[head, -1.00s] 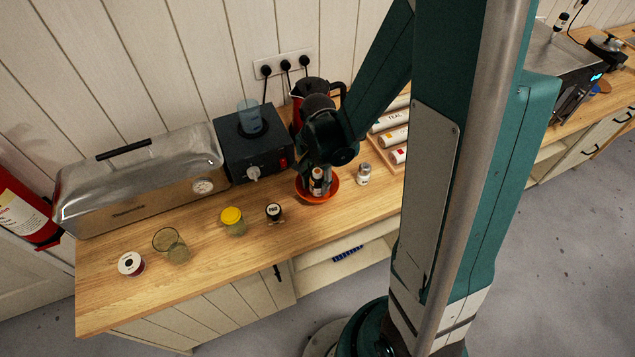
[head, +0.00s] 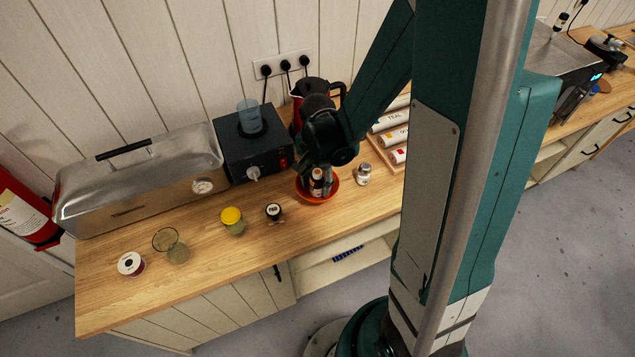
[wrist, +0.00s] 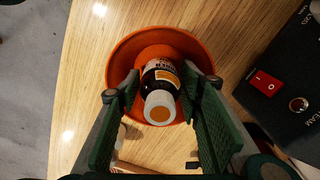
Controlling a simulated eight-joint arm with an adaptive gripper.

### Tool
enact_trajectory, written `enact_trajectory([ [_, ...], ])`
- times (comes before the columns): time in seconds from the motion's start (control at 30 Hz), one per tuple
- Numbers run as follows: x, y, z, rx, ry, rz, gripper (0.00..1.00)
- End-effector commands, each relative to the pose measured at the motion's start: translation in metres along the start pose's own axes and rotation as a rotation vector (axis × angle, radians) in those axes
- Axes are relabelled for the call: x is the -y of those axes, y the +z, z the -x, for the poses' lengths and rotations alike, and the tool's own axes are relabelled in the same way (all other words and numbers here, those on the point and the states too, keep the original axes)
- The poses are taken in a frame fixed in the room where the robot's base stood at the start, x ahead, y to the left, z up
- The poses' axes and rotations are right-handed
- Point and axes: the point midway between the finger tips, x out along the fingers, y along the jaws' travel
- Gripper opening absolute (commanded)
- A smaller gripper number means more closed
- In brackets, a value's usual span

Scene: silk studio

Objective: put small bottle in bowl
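The small bottle (wrist: 161,78) is dark with an orange-and-white label and a white cap with an orange top. It is upright or slightly tilted inside the orange bowl (wrist: 118,58), cap towards the wrist camera. The bottle (head: 316,182) and the bowl (head: 325,197) also show under my gripper in the head view. My gripper (wrist: 160,82) points down into the bowl with one finger on each side of the bottle. The fingers are very close to its sides; whether they press on it is not clear. The bottle's base is hidden.
A small clear jar (head: 363,174) stands right of the bowl. A black appliance (head: 255,155) and a red kettle (head: 302,92) are behind. Counter in front is clear.

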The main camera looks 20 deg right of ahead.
Motion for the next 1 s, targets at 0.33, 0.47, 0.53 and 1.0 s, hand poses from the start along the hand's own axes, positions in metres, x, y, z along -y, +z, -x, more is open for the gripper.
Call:
enact_trajectory([
  [0.33,0.0,0.0,0.022,0.0,0.0,0.0,0.36],
  [0.47,0.0,0.0,0.034,0.0,0.0,0.0,0.36],
  [0.53,0.0,0.0,0.041,0.0,0.0,0.0,0.36],
  [1.0,0.0,0.0,0.086,0.0,0.0,0.0,0.36],
])
